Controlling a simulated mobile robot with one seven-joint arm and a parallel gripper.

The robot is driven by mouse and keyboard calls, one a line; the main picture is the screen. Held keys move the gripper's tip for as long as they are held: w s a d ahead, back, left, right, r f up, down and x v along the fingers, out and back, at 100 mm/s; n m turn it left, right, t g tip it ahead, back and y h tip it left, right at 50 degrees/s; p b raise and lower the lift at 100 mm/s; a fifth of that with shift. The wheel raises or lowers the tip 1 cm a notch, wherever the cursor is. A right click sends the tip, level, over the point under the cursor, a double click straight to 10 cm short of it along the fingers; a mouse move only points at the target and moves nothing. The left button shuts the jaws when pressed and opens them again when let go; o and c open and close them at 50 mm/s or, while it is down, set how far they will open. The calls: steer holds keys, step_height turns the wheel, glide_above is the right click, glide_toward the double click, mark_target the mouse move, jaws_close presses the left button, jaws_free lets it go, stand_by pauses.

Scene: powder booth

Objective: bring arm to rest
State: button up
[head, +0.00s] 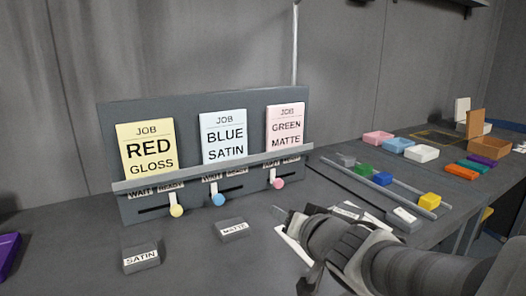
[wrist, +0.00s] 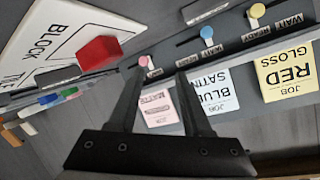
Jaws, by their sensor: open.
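My gripper (head: 284,220) reaches in from the lower right in the head view, in front of the job board (head: 110,120). In the wrist view my gripper (wrist: 161,74) shows two dark fingers set apart with nothing between them. The board carries a yellow RED GLOSS card (head: 148,150), a pale blue BLUE SATIN card (head: 224,138) and a pink GREEN MATTE card (head: 286,128). Below them are a yellow knob (head: 177,211) under READY, a blue knob (head: 218,200) nearer WAIT, and a pink knob (head: 278,184). The gripper looks apart from the knobs.
A SATIN block (head: 141,262) and a MATTE block (head: 232,232) lie before the board. Trays (head: 421,154) stand beyond. A red block (wrist: 99,50) and a BLOCK card (wrist: 62,20) show in the wrist view.

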steer(key=d+h, duration=0.1)
steer(key=d, duration=0.1)
steer(key=s+d+h, duration=0.1)
steer(key=d, duration=0.1)
steer(key=s+d+h, duration=0.1)
steer(key=d, duration=0.1)
steer(key=shift+r+g, duration=0.15)
steer(key=shift+g, duration=0.25)
steer(key=s+d, duration=0.1)
steer(key=s+d+g+h, duration=0.1)
steer(key=s, duration=0.1)
steer(key=s+d+h, duration=0.1)
steer(key=shift+s+d+f+g, duration=0.15)
steer(key=shift+d+f+g, duration=0.2)
steer(key=shift+f+g, duration=0.05)
steer(key=s+n+g+y+p, duration=0.15)
steer(key=s+g, duration=0.35)
steer(key=s, duration=0.8)
step_height(320, 180, up, 18)
steer(key=p, duration=2)
steer(key=shift+w+a+r+n, duration=0.15)
steer(key=shift+w+a+n, duration=0.15)
steer(key=shift+n, duration=0.15)
steer(key=shift+h, duration=0.25)
